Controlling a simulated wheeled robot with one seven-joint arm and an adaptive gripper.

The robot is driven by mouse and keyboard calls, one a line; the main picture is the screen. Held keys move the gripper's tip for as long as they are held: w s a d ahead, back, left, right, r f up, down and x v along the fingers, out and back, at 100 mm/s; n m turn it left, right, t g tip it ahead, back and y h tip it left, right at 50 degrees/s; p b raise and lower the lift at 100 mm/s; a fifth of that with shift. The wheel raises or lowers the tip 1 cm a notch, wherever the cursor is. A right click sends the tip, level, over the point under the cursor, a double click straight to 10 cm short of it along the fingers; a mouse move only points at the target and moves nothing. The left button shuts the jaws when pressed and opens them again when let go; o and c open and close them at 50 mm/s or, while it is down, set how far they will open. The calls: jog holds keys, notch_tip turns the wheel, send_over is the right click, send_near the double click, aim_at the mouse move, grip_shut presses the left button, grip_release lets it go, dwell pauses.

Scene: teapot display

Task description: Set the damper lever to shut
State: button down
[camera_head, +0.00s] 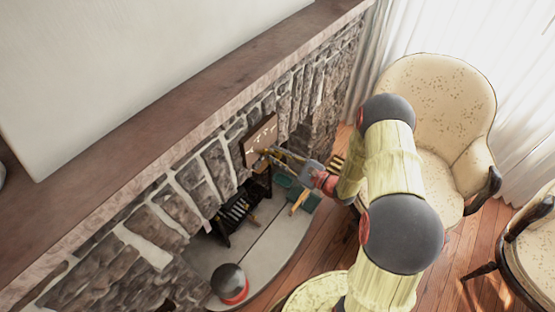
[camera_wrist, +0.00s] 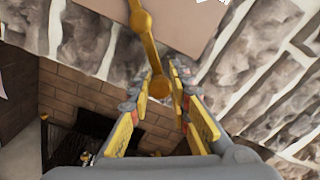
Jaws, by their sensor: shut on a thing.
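The damper lever (camera_wrist: 150,50) is a brass-coloured bar with a round boss near the top of the wrist view. It runs down and slightly right from there, in front of a brown plate (camera_wrist: 185,22). My gripper (camera_wrist: 168,84) has its yellow-padded fingers on either side of the lever's lower end and is shut on it. In the head view my gripper (camera_head: 274,156) reaches left to the brown plate (camera_head: 260,138) on the stone fireplace front. The lever is too small there to read its setting, and any markings on the plate are unreadable.
The stone wall (camera_head: 213,168) and wooden mantel (camera_head: 150,105) flank the plate. Below are a black grate (camera_head: 233,218) and a pale hearth (camera_head: 255,258) with a dark, red-banded ball-shaped thing (camera_head: 230,284). An armchair (camera_head: 437,95) stands behind my arm.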

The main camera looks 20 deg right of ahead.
jog(key=shift+w+d+r+n, duration=0.15)
jog(key=shift+n, duration=0.15)
jog(key=c, duration=1.7)
grip_release()
jog(key=shift+o, duration=0.2)
jog(key=v, duration=1.2)
